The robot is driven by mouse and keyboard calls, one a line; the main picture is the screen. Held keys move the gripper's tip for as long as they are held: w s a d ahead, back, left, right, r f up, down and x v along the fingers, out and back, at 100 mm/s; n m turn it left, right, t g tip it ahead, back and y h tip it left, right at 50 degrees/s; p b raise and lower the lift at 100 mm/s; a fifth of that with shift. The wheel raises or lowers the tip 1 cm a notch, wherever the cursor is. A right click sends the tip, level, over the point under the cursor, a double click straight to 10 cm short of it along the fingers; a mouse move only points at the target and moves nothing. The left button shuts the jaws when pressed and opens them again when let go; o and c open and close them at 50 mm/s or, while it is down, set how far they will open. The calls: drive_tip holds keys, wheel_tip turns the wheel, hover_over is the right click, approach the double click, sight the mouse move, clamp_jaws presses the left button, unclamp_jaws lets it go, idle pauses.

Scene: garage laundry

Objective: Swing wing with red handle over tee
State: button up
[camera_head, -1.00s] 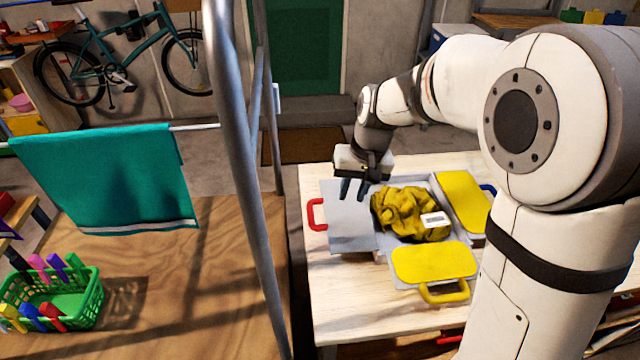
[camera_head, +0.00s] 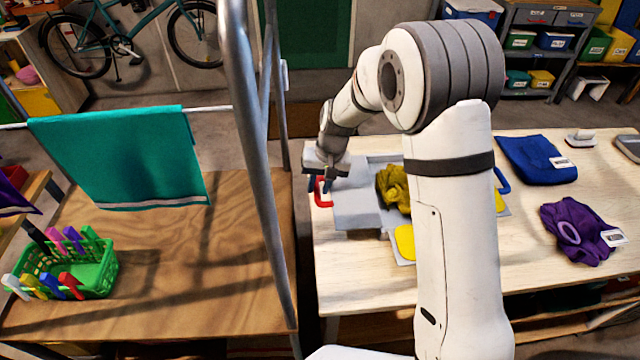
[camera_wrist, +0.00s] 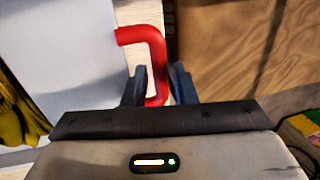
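The grey wing (camera_head: 355,208) of the folding board lies flat, left of the crumpled yellow tee (camera_head: 392,190). Its red handle (camera_head: 322,198) sticks out from its left edge. My gripper (camera_head: 320,186) is at the handle, pointing down. In the wrist view, the red handle (camera_wrist: 154,60) passes between the two open fingers (camera_wrist: 159,86), with a gap visible on the right side. The wing's pale surface (camera_wrist: 75,45) and part of the tee (camera_wrist: 18,110) show at left there. My arm hides part of the tee and board in the head view.
A metal rack post (camera_head: 262,180) stands just left of the work table (camera_head: 345,285). A blue folded garment (camera_head: 538,160) and a purple crumpled one (camera_head: 577,232) lie at the table's right. Yellow panels (camera_head: 404,242) of the board are partly hidden by my arm.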

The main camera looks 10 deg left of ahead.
drive_tip(key=shift+f, duration=0.25)
clamp_jaws()
idle(0.3)
